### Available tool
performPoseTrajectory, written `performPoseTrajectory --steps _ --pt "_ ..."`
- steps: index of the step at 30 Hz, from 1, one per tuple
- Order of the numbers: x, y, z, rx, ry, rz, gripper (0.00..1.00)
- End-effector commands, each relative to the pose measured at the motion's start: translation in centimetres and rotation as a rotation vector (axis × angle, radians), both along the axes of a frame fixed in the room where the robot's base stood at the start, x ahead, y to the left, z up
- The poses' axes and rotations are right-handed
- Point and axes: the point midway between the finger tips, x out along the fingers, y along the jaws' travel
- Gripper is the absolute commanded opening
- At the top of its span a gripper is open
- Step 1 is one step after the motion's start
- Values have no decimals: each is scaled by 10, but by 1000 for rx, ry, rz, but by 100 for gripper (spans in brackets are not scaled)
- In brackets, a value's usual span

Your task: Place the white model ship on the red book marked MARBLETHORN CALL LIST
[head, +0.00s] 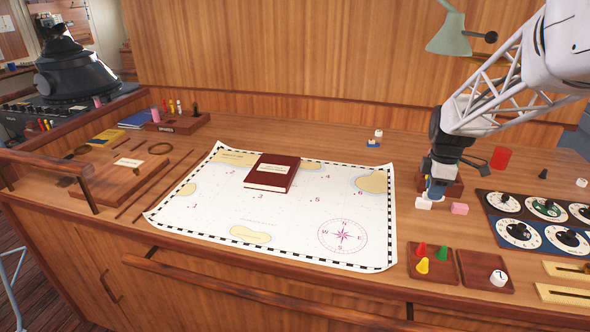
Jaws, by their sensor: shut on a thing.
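The red book (266,181) lies flat on the white chart, with a pale label on its cover too small to read. My gripper (434,192) points down at the right of the chart, low over the desk. It is shut on a small white thing (424,203), which appears to be the white model ship. The fingers and a bluish part hide much of its shape. I cannot tell whether it touches the desk. The book is well to the left of my gripper, across the chart.
A pink block (460,208) lies just right of my gripper. A small blue-and-white object (375,141) stands behind the chart. Trays with coloured pegs (431,262) and a dial panel (518,232) are at the right. The chart (300,220) is clear around the book.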

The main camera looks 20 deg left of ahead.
Motion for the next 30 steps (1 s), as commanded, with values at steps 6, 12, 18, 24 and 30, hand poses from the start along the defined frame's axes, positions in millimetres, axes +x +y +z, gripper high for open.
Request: performPoseTrajectory --steps 6,12,18,24,30 --pt "8 23 -1 0 0 3 4" --pt "19 64 -2 0 0 5 4" --pt "30 115 -4 0 1 5 4" --pt "36 168 -6 0 1 5 4" --pt "39 222 -8 0 1 5 4"
